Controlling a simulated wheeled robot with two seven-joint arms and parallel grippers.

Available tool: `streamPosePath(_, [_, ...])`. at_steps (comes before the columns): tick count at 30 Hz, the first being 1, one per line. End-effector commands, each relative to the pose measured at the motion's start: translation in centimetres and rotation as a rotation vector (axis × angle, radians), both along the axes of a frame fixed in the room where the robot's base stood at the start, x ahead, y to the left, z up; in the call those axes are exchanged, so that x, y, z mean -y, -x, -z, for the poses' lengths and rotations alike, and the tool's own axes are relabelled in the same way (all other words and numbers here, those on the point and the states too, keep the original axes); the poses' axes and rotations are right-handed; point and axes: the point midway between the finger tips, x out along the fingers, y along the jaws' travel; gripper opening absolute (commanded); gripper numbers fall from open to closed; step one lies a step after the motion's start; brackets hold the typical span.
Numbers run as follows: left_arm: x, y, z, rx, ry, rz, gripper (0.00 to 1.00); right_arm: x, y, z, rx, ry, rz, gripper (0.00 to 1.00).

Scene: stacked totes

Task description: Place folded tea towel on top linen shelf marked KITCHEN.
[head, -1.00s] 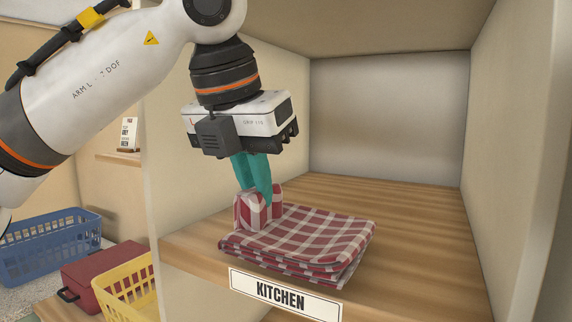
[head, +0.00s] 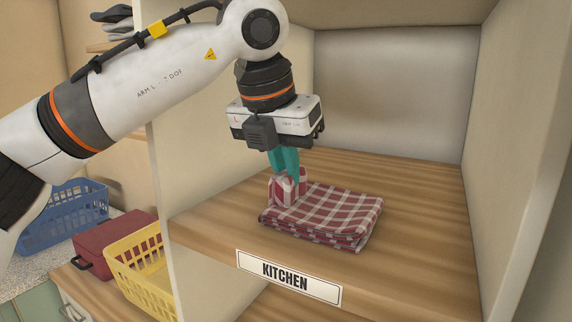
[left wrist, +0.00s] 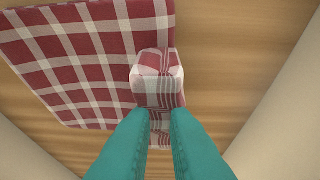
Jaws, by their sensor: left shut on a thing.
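The folded tea towel (head: 325,213), red and white checked, lies on or just over the wooden KITCHEN shelf (head: 420,235); I cannot tell if it fully touches. It also shows in the left wrist view (left wrist: 75,60). My left gripper (head: 287,178) points down with teal fingers, shut on a bunched-up part at the towel's left end. The fingers (left wrist: 150,125) meet that raised fold in the left wrist view. The KITCHEN label (head: 288,277) is on the shelf's front edge, below the towel. My right gripper is not in view.
Side walls and a back panel (head: 390,95) enclose the shelf; its right and rear parts are bare. A yellow basket (head: 140,268), a red case (head: 112,243) and a blue basket (head: 65,212) stand lower left, outside the left wall.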

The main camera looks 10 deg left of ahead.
Motion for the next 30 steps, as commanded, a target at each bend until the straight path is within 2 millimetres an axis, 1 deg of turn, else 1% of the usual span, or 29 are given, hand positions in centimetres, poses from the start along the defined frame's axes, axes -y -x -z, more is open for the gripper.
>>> streamPosePath(1, [0.0, 0.0, 0.4, 0.0, 0.0, 0.0, 0.0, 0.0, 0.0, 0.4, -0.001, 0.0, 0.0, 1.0])
streamPosePath(2, [0.0, 0.0, 0.2, 0.0, 0.0, 0.0, 0.16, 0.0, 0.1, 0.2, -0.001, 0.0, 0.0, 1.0])
streamPosePath(3, [0.0, 0.0, 0.2, -0.001, 0.0, 0.0, 0.23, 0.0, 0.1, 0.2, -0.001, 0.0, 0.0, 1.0])
streamPosePath(5, [0.0, 0.0, 0.2, -0.001, 0.0, 0.0, 0.33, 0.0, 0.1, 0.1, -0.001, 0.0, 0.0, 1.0])
streamPosePath(13, [0.0, 0.0, 0.1, -0.001, 0.0, 0.0, 0.33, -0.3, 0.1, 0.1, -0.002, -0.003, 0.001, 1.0])
streamPosePath(16, [0.0, 0.0, -0.4, 0.0, 0.0, 0.0, 0.33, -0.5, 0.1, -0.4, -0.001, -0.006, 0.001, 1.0])
streamPosePath(17, [0.0, 0.1, -0.4, 0.001, 0.001, -0.001, 0.33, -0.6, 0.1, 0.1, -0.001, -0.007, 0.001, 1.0])
streamPosePath(19, [-0.2, 0.4, -0.9, 0.004, 0.001, -0.002, 0.33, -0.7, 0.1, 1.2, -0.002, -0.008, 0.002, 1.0])
streamPosePath(20, [-0.4, 0.8, -0.9, 0.003, 0.002, -0.001, 0.33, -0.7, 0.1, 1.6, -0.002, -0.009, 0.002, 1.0])
streamPosePath(24, [-1.7, 3.8, -0.7, 0.003, 0.001, 0.001, 0.33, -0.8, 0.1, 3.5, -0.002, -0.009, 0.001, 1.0])
streamPosePath(30, [-3.4, 8.0, -0.8, 0.004, 0.0, 0.001, 0.33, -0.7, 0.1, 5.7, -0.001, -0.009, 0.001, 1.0])
